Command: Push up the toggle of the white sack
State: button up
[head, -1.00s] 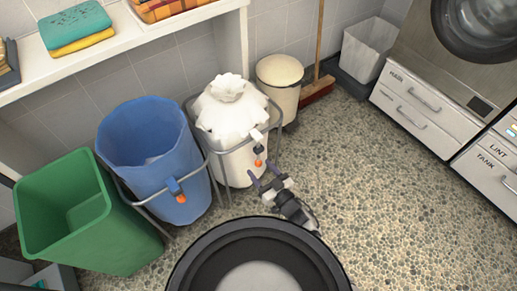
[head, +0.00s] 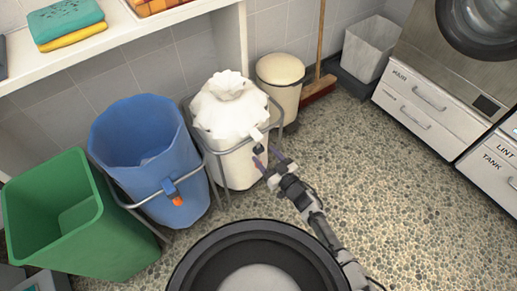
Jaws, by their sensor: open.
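The white sack (head: 232,108) has a gathered, ruffled top and hangs in a grey metal frame between the blue sack and the cream bin. A white tab (head: 257,135) sticks out at its front right, with the dark toggle (head: 259,149) just below it. The orange part of this toggle does not show now; the finger may be hiding it.
The blue sack (head: 140,140), with its own orange toggle (head: 178,201), hangs to the left in the same frame. A green bin (head: 100,235) stands farther left. A cream bin (head: 281,88) and broom (head: 319,88) are behind right. Speckled floor (head: 400,200) is clear on the right.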

aim_at(261, 150)
jog(key=shift+b+x, duration=0.55)
jog(key=shift+x, duration=1.9)
grip_shut()
jog(key=shift+r, duration=0.15)
